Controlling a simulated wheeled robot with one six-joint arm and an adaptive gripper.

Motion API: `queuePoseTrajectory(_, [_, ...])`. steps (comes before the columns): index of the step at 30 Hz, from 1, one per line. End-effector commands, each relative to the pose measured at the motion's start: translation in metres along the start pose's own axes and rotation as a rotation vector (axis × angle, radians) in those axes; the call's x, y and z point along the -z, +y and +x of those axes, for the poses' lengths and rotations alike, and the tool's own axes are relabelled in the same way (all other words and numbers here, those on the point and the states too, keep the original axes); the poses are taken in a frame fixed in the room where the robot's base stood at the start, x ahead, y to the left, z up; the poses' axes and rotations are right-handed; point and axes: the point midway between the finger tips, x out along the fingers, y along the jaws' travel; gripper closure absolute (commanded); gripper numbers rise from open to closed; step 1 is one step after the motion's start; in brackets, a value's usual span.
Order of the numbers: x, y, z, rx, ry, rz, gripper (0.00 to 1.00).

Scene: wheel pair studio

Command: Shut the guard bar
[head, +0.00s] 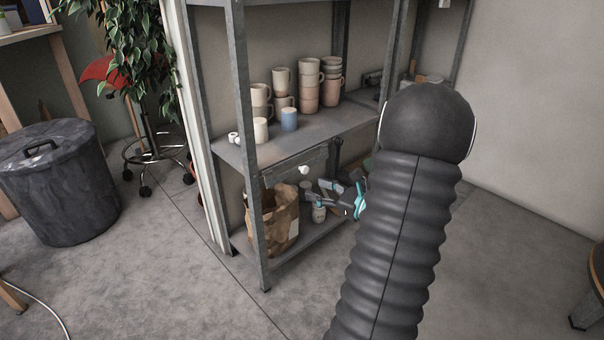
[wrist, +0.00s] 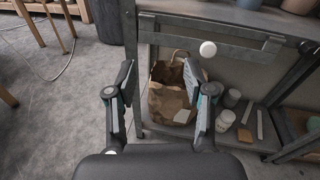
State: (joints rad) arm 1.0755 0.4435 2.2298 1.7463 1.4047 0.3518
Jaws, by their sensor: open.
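The guard bar (wrist: 245,53) is a grey metal bar with a round white knob (wrist: 208,49), just under the upper board of a grey shelf rack. In the head view the white knob (head: 304,170) shows above a paper bag, left of my gripper (head: 343,196). My gripper also shows in the wrist view (wrist: 159,75), with its fingers spread apart and nothing between them. The knob lies beyond the right fingertip and higher in the picture, apart from it. My arm hides the rack's right part in the head view. I cannot tell how far the bar stands open.
A brown paper bag (head: 284,217), jars (head: 318,214) and small items stand on the lower shelf. Several cups (head: 310,93) stand on the upper board. The rack's front post (head: 254,190) is left of the knob. A dark bin (head: 62,190) stands left. The floor in front is clear.

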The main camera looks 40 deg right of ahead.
Motion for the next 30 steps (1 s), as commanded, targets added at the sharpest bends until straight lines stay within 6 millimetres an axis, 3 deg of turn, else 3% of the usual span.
queuePoseTrajectory(1, [0.013,-0.017,-0.010,0.059,-0.015,0.040,0.48])
queuePoseTrajectory(4, [0.025,-0.040,-0.025,0.141,-0.043,0.089,0.48])
queuePoseTrajectory(10, [0.032,-0.054,-0.028,0.192,-0.061,0.119,0.48])
queuePoseTrajectory(30, [0.026,-0.074,0.081,0.187,-0.059,0.116,0.48])
